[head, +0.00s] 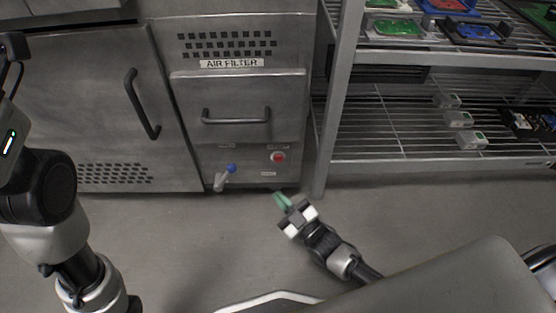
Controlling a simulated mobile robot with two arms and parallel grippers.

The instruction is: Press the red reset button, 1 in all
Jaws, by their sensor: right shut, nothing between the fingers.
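The red reset button (278,157) sits on the lower front panel of the grey metal cabinet (190,120), under a drawer. My right gripper (281,199) is shut and empty, with green fingertips pointing up and left toward the panel. In the picture its tips lie just below the button, apart from it. My left arm shows at the left edge, but its gripper is out of view.
The drawer handle (236,116) sticks out above. A wire shelf rack (440,160) with small boxes and trays stands at right, its post close to the cabinet. The floor (190,240) in front is clear.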

